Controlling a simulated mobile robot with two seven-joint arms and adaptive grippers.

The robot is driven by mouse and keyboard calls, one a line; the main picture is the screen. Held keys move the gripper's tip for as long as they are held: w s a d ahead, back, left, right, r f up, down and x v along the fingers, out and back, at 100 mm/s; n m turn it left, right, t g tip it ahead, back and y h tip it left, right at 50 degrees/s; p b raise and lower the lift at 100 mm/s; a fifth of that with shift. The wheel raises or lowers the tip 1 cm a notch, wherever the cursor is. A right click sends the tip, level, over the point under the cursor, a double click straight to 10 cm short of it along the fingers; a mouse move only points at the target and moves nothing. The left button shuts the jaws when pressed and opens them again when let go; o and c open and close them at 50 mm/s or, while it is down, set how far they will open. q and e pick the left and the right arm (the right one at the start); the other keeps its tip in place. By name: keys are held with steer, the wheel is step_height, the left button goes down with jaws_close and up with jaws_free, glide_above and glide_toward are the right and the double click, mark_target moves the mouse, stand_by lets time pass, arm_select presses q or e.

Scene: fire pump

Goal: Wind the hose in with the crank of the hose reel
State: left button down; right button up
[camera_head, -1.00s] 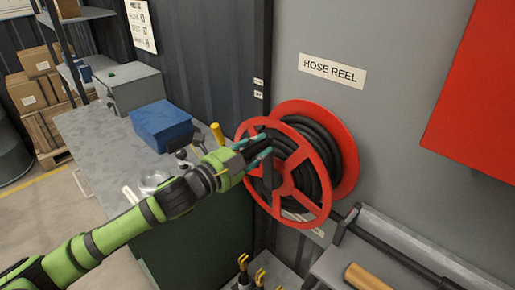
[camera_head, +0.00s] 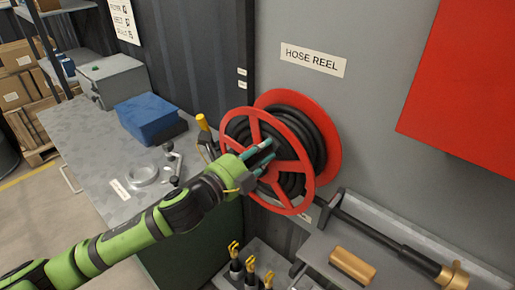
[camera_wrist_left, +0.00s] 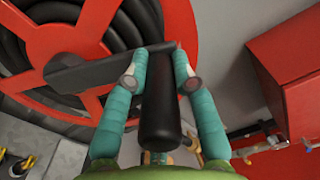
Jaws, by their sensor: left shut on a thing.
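The hose reel is a red spoked wheel (camera_head: 325,118) on the grey wall, wound with black hose (camera_head: 304,128). Its crank shows in the left wrist view as a flat dark grey arm (camera_wrist_left: 85,72) across the red spokes, with a black cylindrical handle (camera_wrist_left: 160,115). My left gripper (camera_head: 266,159) is at the front of the reel, its teal fingers on either side of the handle, shut on it; it also shows in the left wrist view (camera_wrist_left: 157,75). The handle is mostly hidden by the fingers in the head view. My right gripper is not in view.
A grey bench (camera_head: 95,165) with a blue box (camera_head: 150,118) and a yellow-handled tool (camera_head: 202,122) stands left. A red cabinet (camera_head: 465,80) hangs at right. Below the reel is a grey shelf (camera_head: 395,270) with a black brass-tipped nozzle (camera_head: 452,275).

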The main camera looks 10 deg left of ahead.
arm_select(q)
steer(key=shift+s+d, duration=0.1)
steer(key=shift+d, duration=0.05)
steer(key=c, duration=1)
jaws_free()
steer(key=shift+d, duration=0.1)
steer(key=shift+s+a+f, duration=0.1)
steer(key=shift+s+a, duration=0.1)
steer(key=shift+a, duration=0.1)
steer(key=v, duration=1.1)
steer(key=shift+s, duration=0.2)
